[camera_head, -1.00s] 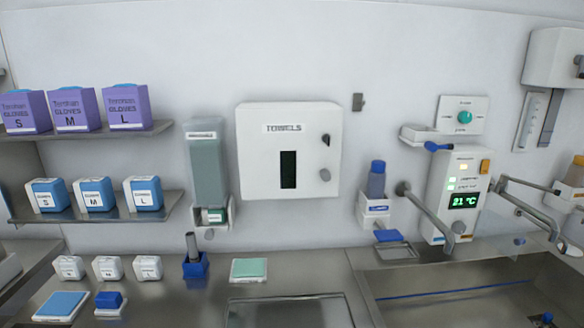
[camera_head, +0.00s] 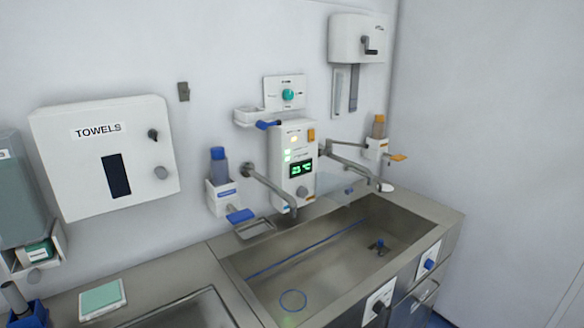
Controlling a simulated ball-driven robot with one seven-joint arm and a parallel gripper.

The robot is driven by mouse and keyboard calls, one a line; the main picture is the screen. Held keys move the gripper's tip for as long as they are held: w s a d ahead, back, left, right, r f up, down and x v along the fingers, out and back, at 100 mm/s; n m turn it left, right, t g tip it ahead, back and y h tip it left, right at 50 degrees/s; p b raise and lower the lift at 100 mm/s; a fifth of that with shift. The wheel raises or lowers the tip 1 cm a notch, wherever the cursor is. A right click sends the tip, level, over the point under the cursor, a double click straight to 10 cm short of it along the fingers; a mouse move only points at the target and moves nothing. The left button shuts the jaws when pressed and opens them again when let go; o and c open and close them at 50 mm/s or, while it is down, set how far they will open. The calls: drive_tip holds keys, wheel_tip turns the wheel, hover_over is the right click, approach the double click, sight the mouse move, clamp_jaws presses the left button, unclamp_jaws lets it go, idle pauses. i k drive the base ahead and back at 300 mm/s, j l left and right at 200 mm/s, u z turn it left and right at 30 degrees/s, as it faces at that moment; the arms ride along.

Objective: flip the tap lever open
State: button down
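A grey metal tap spout (camera_head: 268,187) comes out of the wall over the left part of the steel sink (camera_head: 232,266). Right of it is a white control unit (camera_head: 293,140) with a lit display and a round grey knob. At that unit's right side, bent grey metal arms (camera_head: 350,165) reach out over the sink; one may be the tap lever, but I cannot tell which. A blue lever-like piece (camera_head: 268,125) sticks out at the unit's upper left. My gripper is not in view.
A blue-capped dispenser (camera_head: 220,182) with a blue paddle and an orange-capped one (camera_head: 378,140) flank the taps. A towel box (camera_head: 135,165) hangs at left. A crank box (camera_head: 357,40) hangs upper right. A green pad (camera_head: 103,298) lies on the counter.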

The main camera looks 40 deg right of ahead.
sight(330, 141)
drive_tip(key=i+l+z, duration=0.7)
drive_tip(key=i+l, duration=0.25)
